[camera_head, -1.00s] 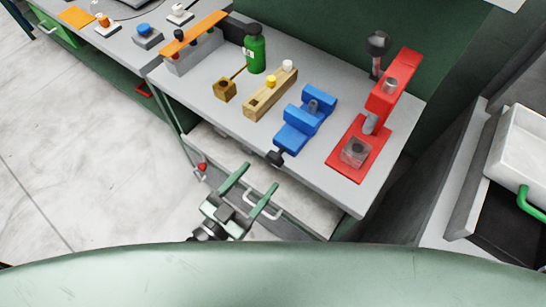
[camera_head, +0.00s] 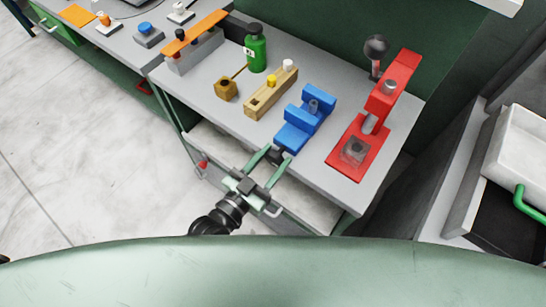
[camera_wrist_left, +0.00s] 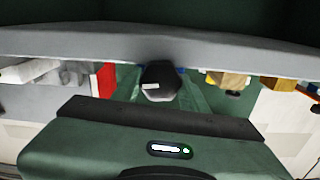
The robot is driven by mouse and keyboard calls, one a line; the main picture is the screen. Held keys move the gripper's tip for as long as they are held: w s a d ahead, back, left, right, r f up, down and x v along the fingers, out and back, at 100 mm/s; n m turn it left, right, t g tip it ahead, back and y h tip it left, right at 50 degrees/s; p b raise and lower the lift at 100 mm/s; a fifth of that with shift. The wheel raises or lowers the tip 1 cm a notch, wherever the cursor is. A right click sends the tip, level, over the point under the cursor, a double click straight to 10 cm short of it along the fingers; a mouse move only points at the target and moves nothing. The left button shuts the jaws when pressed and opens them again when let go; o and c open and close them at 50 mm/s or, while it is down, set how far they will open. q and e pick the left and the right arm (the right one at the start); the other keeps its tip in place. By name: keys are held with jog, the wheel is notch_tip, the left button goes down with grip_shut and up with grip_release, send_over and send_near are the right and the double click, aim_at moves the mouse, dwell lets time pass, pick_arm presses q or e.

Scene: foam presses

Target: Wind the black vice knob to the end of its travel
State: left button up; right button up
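The black vice knob (camera_head: 275,155) is at the front end of the blue vice (camera_head: 296,133), at the bench's front edge. My left gripper (camera_head: 277,155) reaches up to it from the front, with one green finger on each side of the knob. The fingers are apart, and I cannot tell whether they touch it. In the left wrist view the knob (camera_wrist_left: 160,82) is a dark rounded block with a pale mark, between the fingers; the vice behind it is mostly hidden by the bench edge. My right gripper is not in view.
A red press (camera_head: 363,148) stands right of the vice. A wooden block with two knobs (camera_head: 270,92) and a green bottle (camera_head: 256,48) stand to the left. A drawer handle (camera_head: 273,211) is below the bench edge. A white bin (camera_head: 520,145) is at far right.

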pick_arm(q)
jog(key=shift+n, duration=0.8)
jog(key=o, duration=1.4)
jog(key=b+v, duration=0.1)
jog(key=v, duration=0.6)
jog(key=shift+s+a, duration=0.25)
jog(key=shift+s, duration=0.05)
